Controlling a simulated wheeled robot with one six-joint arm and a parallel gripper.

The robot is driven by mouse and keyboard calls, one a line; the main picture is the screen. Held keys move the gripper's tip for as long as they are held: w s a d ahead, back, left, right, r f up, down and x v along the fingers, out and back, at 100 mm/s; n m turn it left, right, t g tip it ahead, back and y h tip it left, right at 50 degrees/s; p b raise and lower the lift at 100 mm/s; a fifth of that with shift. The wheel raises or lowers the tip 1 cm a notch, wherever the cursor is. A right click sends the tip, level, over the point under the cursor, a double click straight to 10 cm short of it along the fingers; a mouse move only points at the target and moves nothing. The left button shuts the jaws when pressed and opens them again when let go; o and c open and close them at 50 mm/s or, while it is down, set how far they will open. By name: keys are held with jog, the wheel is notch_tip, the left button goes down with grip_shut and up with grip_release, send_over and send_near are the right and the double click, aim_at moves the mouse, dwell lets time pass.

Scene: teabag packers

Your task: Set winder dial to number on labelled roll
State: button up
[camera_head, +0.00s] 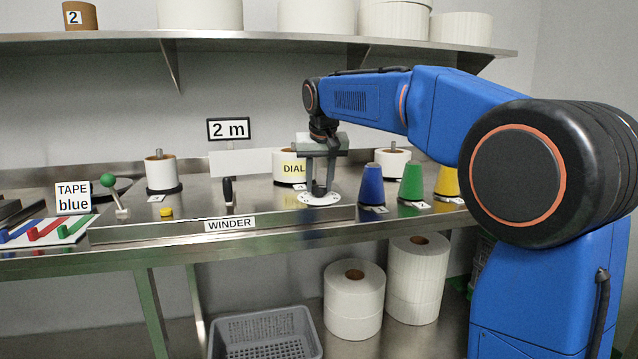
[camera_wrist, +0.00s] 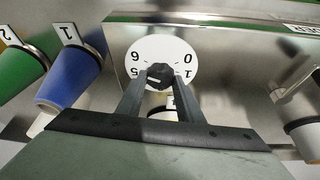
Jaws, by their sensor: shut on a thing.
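My gripper (camera_head: 320,186) reaches down from above and is shut on the knob. In the wrist view my gripper (camera_wrist: 158,84) has one finger on each side of the knob. The disc's numbers (camera_wrist: 160,50) appear upside down there and the fingers hide some. I cannot tell which number the knob points to. A brown roll (camera_head: 85,22) on the upper shelf bears a label with 2.
Blue (camera_head: 371,185), green (camera_head: 411,184) and yellow (camera_head: 447,182) cones stand just right of the dial. White rolls (camera_head: 160,172) stand on the bench behind. A green-knobbed lever (camera_head: 108,181) and a yellow button (camera_head: 166,212) are at left.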

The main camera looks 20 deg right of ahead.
jog(key=n+y, duration=0.1)
jog(key=n, duration=0.2)
jog(key=n+y, duration=0.1)
jog(key=n, duration=0.2)
jog(key=shift+d+g, duration=0.2)
jog(key=shift+g, duration=0.1)
jog(key=shift+y, duration=0.3)
jog(key=o, duration=1.1)
jog(key=shift+c, duration=0.2)
jog(key=v, duration=1.7)
jog(key=shift+r, duration=0.2)
jog(key=shift+s, duration=0.1)
